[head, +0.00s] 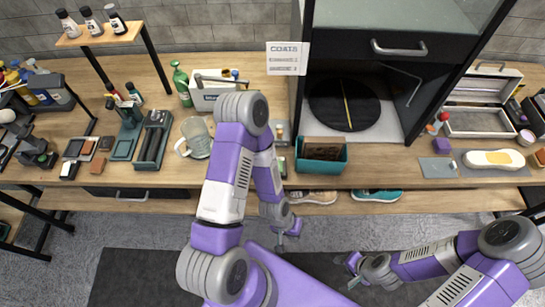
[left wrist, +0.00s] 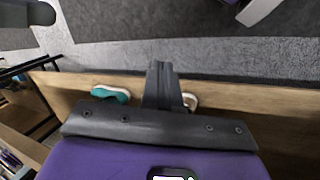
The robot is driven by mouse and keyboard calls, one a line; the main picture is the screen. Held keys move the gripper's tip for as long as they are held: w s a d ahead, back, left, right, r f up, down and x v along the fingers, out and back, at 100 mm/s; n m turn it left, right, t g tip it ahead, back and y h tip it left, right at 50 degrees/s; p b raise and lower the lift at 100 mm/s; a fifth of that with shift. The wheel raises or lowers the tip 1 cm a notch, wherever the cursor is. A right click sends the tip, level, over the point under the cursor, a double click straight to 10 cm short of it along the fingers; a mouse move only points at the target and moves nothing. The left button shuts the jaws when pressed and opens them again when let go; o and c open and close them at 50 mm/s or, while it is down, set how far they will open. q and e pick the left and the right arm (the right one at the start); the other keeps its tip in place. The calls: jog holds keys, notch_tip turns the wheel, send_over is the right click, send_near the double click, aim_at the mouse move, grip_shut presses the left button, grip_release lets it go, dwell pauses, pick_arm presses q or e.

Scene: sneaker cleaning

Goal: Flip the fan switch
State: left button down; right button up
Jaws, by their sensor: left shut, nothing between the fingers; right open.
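No fan and no fan switch can be made out for certain. A dark open-fronted cabinet (head: 372,48) stands on the workbench, with a silver handle on its front. Inside it lies a round black disc (head: 328,104) with a thin yellow strip across it; I cannot tell if it belongs to a fan. My left gripper (head: 280,246) hangs in front of the bench edge, below the folded left arm. It is shut and empty, and its fingers show in the left wrist view (left wrist: 160,72). My right gripper (head: 347,264) is open and empty over the floor, away from the bench.
A teal box (head: 335,166) sits near the bench's front edge. A glass jug (head: 197,139) and green bottle (head: 182,87) stand left of my left arm. A teal shoe (head: 377,195) lies on the lower shelf.

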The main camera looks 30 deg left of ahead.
pick_arm(q)
jog(key=w+a+r+n+y+p, duration=0.1)
jog(key=w+a+r+p, duration=0.1)
jog(key=w+a+r, duration=0.3)
jog(key=w+a+r+n+y+p, duration=0.1)
jog(key=w+a+r, duration=0.4)
jog(key=r, duration=0.9)
jog(key=w+a+r+n+y+p, duration=0.1)
jog(key=w+a+r+y+p, duration=0.1)
jog(key=w+a+r, duration=0.4)
notch_tip(320, 180, up, 4)
jog(key=shift+f+n+g+p, duration=0.1)
jog(key=shift+n+g+p, duration=0.25)
jog(key=shift+p, duration=0.55)
jog(key=shift+d, duration=0.1)
notch_tip(320, 180, down, 14)
jog(key=shift+f+b, duration=0.1)
jog(key=shift+b, duration=0.7)
